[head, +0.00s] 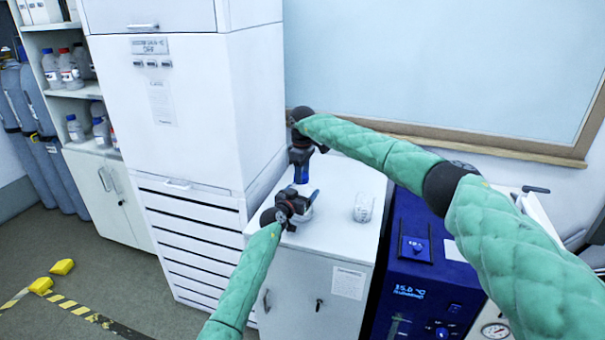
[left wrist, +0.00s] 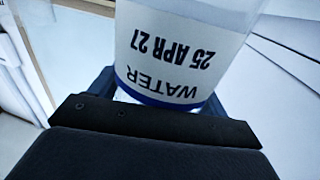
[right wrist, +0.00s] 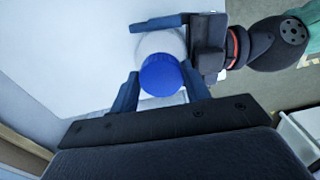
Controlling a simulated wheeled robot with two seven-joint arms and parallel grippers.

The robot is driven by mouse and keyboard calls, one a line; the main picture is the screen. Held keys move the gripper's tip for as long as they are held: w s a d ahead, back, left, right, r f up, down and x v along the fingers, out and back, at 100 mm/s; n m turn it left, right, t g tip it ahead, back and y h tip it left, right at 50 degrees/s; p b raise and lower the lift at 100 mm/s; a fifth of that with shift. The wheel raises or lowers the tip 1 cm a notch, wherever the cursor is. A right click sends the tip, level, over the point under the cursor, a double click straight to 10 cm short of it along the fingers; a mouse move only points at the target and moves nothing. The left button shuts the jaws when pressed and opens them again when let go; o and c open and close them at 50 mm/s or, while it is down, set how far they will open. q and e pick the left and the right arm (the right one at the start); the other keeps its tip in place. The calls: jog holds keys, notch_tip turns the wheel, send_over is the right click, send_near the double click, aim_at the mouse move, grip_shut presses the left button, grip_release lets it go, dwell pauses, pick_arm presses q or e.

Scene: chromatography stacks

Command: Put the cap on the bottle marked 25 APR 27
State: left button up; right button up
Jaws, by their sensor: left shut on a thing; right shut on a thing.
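The bottle marked 25 APR 27 (left wrist: 180,50) fills the upper middle of the left wrist view, its WATER label upside down there. My left gripper (head: 304,202) is shut on this bottle, which shows partly behind the fingers in the head view (head: 304,214). The blue cap (right wrist: 160,76) sits between the fingers of my right gripper (right wrist: 160,90), which is shut on it. In the right wrist view the cap lines up over the white bottle body (right wrist: 160,44). My right gripper is above the left one in the head view. Whether cap and bottle touch is unclear.
A clear container (head: 363,207) stands on the white cabinet top (head: 340,238), right of my left gripper. A blue device with a display (head: 410,285) stands to the right. A tall white cabinet (head: 190,110) stands to the left. Shelves (head: 85,90) hold several bottles.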

jog(key=shift+a+r+m, duration=0.1)
jog(key=shift+a+m, duration=0.2)
jog(key=shift+m, duration=0.4)
jog(key=shift+a+r+m, duration=0.1)
jog(key=shift+a+m, duration=0.15)
jog(key=shift+m, duration=0.45)
jog(key=shift+d+m, duration=0.1)
jog(key=shift+m, duration=0.4)
jog(key=shift+d+m, duration=0.25)
jog(key=shift+m, duration=0.15)
jog(key=shift+s+f, duration=0.1)
jog(key=o, duration=0.9)
jog(key=shift+d, duration=0.2)
jog(key=shift+o, duration=0.2)
jog(key=shift+r, duration=2.2)
